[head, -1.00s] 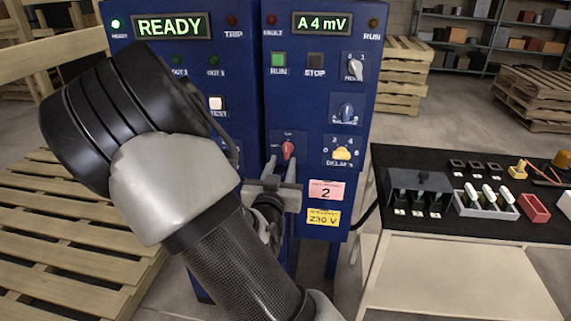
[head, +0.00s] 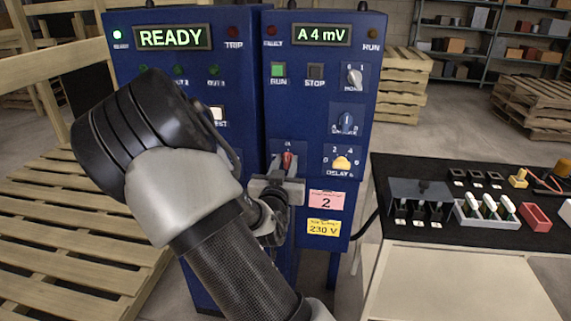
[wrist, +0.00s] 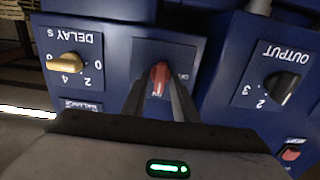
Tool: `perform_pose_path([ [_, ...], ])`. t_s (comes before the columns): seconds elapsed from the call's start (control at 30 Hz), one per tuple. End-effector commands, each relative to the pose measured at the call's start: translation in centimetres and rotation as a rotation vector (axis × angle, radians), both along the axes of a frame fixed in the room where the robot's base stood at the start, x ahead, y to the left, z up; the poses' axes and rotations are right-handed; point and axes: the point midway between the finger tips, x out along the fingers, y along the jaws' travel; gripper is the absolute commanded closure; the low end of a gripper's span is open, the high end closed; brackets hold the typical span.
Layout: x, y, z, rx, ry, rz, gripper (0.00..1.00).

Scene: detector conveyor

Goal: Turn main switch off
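In the upside-down wrist view the red knob (wrist: 160,77) shows between the two fingertips. My gripper (head: 282,170) is at the knob, its fingers (wrist: 160,88) on either side with narrow gaps visible, so it looks open around the knob. Part of the plate is hidden behind the fingers.
The yellow DELAY knob (head: 341,163) is close to the right of the switch. The black OUTPUT knob (wrist: 281,87) is on the neighbouring cabinet. A black-topped bench (head: 460,240) stands at right.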

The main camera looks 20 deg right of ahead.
Motion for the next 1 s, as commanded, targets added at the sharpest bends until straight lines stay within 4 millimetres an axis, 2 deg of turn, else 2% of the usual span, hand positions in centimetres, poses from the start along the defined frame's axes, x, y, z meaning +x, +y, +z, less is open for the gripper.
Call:
perform_pose_path([
  [0.37,0.01,0.08,0.05,-0.103,0.071,0.0,0.96],
  [1.0,0.14,0.3,0.03,-0.588,0.397,0.001,0.96],
])
